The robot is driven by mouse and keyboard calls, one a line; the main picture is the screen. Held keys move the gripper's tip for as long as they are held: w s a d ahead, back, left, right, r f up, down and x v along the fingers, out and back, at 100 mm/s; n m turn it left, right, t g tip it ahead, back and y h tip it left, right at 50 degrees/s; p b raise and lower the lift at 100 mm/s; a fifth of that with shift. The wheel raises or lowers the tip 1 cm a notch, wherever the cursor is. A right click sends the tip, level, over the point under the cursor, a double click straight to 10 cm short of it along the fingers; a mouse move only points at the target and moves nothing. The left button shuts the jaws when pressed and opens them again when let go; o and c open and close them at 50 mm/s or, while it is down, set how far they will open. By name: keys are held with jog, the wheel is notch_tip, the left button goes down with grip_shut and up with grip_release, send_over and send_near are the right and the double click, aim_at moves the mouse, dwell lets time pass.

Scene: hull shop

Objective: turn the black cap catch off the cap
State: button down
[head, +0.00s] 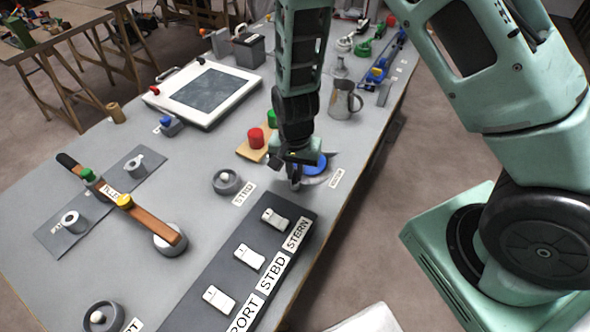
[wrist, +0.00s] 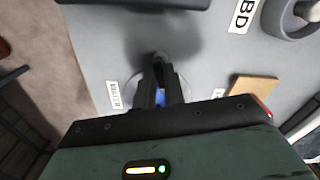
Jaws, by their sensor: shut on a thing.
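The blue cap (head: 316,163) sits on a round pale base near the right edge of the bench, partly behind my gripper. In the wrist view a little blue of the cap (wrist: 160,98) shows between my fingers. My gripper (head: 295,182) points down at the cap's near side. In the wrist view my gripper (wrist: 160,66) has its fingertips close together, shut on a small dark piece, which I take for the black cap catch. The fingers hide most of the catch, so its angle on the cap cannot be told.
A dark panel (head: 201,322) with several white switches lies in front of my gripper. A round grey knob base (head: 227,182) is left. Bare bench lies between.

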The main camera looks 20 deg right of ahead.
aim_at(295, 174)
jog(key=n, duration=1.1)
jog(key=shift+n+b, duration=0.3)
jog(key=shift+n, duration=1.4)
jog(key=c, duration=1.5)
grip_release()
notch_tip(295, 174, up, 18)
jog(key=shift+f+b, duration=0.25)
jog(key=shift+b, duration=0.2)
